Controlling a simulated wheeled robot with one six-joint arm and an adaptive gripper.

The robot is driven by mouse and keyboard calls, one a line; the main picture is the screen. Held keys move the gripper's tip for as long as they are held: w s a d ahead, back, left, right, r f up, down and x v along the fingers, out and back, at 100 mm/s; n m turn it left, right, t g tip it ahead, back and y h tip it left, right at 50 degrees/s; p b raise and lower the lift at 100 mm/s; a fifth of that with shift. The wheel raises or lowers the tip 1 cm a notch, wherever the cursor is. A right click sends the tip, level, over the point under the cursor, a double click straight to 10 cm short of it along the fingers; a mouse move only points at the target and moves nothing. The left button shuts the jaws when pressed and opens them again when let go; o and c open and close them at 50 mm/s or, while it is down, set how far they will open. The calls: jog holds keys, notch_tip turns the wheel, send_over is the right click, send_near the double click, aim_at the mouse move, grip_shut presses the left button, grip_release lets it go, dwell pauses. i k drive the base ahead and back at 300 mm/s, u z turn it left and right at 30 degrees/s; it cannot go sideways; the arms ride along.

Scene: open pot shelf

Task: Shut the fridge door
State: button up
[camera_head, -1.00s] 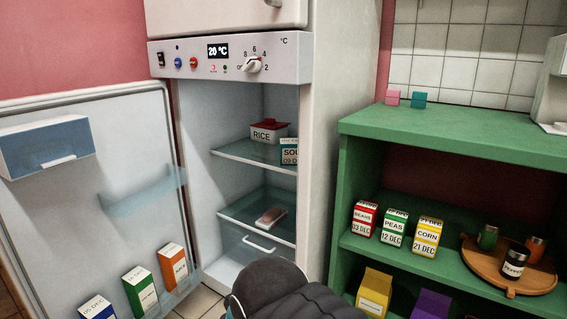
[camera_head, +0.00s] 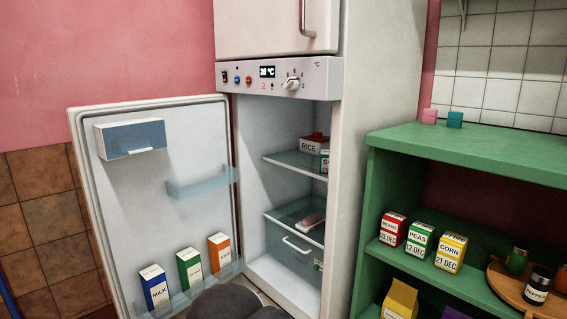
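The fridge door (camera_head: 155,215) stands wide open, swung out to the left of the fridge, with its inner side facing me. Milk (camera_head: 154,287), a green carton (camera_head: 189,269) and an orange carton (camera_head: 219,252) stand in its bottom rack. The fridge body (camera_head: 280,190) is open; a rice box (camera_head: 314,142) and a soup box (camera_head: 324,161) sit on its upper shelf, and a small packet (camera_head: 311,222) lies lower, above a drawer. A dark rounded part of my arm shows at the bottom edge. My gripper is not visible.
A green shelf (camera_head: 470,150) stands to the right with beans (camera_head: 391,228), peas (camera_head: 419,240) and corn (camera_head: 450,252) boxes and a round wooden tray (camera_head: 498,282) of jars. A closed upper door (camera_head: 265,25) is above the fridge's control panel (camera_head: 285,78).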

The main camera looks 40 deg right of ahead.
aim_at(144, 208)
jog(key=u, duration=0.1)
jog(key=i, duration=0.85)
jog(key=z, duration=3.05)
jog(key=k, duration=1.25)
jog(key=u, duration=1.25)
jog(key=i, duration=0.55)
jog(key=u, duration=0.05)
